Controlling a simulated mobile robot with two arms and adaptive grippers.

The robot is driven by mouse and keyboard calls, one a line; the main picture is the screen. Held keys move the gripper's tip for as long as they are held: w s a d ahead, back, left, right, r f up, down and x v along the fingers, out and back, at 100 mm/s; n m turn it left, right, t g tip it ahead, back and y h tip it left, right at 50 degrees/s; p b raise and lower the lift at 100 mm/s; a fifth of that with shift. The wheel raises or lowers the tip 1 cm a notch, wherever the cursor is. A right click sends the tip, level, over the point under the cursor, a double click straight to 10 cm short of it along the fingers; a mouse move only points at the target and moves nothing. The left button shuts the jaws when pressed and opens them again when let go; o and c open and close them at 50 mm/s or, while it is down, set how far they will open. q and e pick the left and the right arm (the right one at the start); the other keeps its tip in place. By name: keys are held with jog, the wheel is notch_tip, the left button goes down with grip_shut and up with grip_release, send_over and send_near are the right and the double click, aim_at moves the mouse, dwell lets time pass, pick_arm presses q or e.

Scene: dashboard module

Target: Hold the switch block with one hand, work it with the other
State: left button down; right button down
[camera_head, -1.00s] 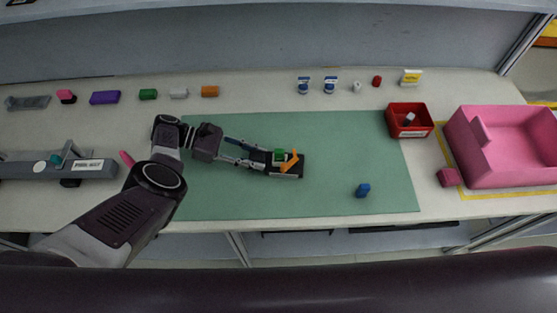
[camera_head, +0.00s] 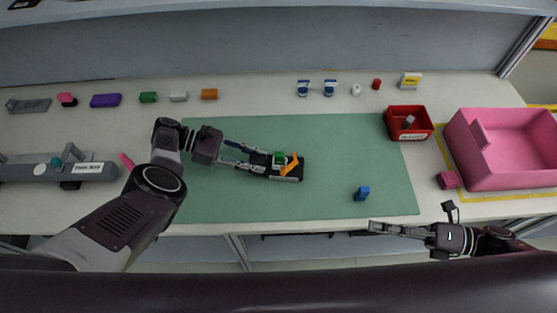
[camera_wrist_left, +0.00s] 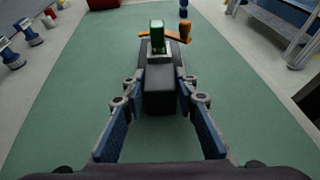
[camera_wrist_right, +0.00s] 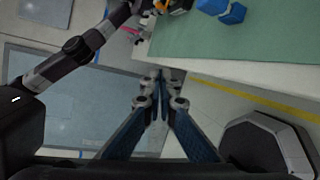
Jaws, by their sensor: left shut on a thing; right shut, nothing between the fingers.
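The switch block (camera_head: 286,177) is a black block on the green mat. It carries a green button (camera_head: 279,158) and an orange lever (camera_head: 290,165), both on top. In the left wrist view the block (camera_wrist_left: 160,93) sits between my left fingers, with the green part upright and the orange lever beside it to the right. My left gripper (camera_head: 254,164) is shut on the near end of the block. My right gripper (camera_head: 372,226) is shut and empty, in front of the table's front edge, apart from the block; its closed fingertips also show in the right wrist view (camera_wrist_right: 160,78).
A blue block (camera_head: 362,193) stands on the mat between the switch block and my right gripper. A red bin (camera_head: 426,131) and a pink bin (camera_head: 500,181) stand at the right. Several small coloured items line the back.

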jog(key=w+r+t, duration=0.1)
jog(key=w+r, duration=0.1)
jog(key=w, duration=0.2)
jog(key=w+a+r+m+t, duration=0.1)
jog(key=w+r+t, duration=0.1)
jog(key=w, duration=0.1)
jog(key=w+r+m+t, duration=0.1)
jog(key=w+r, duration=0.2)
jog(key=w, duration=0.1)
jog(key=shift+w+a+t, duration=0.3)
jog(key=shift+w+a, duration=0.05)
jog(key=shift+a, duration=0.05)
jog(key=w+a+f+m+t+h, duration=0.2)
jog(key=w+m+t+h, duration=0.2)
jog(key=w+m+h, duration=1)
jog(key=w+a+m+g+y, duration=0.4)
jog(key=a+m+g, duration=0.25)
jog(key=a, duration=0.55)
jog(key=s+a+r+g+h, duration=0.1)
jog(key=s+a+r+g, duration=0.4)
jog(key=s+a, duration=0.3)
jog(key=s, duration=0.3)
jog(key=shift+a+r, duration=0.2)
jog(key=shift+r, duration=0.2)
